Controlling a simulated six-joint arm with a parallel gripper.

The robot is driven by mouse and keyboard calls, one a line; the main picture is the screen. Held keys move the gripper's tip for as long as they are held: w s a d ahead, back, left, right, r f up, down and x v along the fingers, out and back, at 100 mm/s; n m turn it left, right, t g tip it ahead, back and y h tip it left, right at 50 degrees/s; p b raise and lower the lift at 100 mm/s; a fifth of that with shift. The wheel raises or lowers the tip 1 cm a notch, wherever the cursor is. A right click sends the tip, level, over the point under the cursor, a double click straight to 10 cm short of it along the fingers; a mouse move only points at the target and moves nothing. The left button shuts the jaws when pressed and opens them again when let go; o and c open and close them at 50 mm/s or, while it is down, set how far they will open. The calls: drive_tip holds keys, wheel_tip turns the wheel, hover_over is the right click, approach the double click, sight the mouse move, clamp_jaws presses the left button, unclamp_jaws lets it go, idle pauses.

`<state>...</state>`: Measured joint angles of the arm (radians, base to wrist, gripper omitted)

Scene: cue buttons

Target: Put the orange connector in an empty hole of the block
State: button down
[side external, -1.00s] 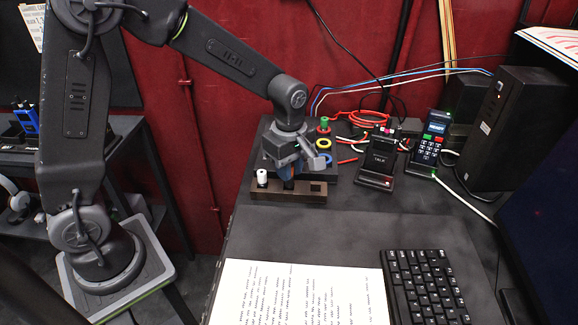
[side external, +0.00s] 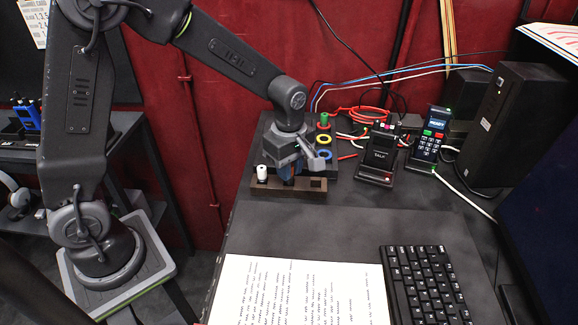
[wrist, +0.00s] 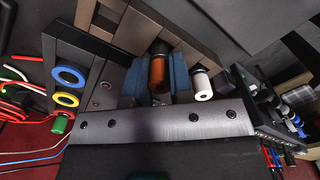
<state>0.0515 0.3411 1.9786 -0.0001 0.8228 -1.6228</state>
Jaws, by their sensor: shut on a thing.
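The orange connector (wrist: 158,74) is between the blue finger pads of my gripper (wrist: 154,84) in the wrist view. The gripper is shut on it. The brown block (side external: 312,197) lies on the desk in the side external view, with a white connector (side external: 262,173) upright at its left end and a dark empty hole (side external: 316,183) near its right end. My gripper (side external: 287,174) is over the middle of the block, just right of the white connector. The orange connector is hidden there, so I cannot tell whether its lower end is inside a hole.
Blue (side external: 325,154), yellow (side external: 323,139) and green-and-red (side external: 324,122) parts stand behind the gripper. A TALK device (side external: 379,157) and a keypad handset (side external: 430,140) stand to the right. Papers (side external: 295,290) and a keyboard (side external: 432,285) lie in front. The desk between is clear.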

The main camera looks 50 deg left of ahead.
drive_tip(key=shift+f, duration=0.6)
idle(0.4)
drive_tip(key=c, duration=0.8)
unclamp_jaws()
drive_tip(key=shift+r, duration=3.5)
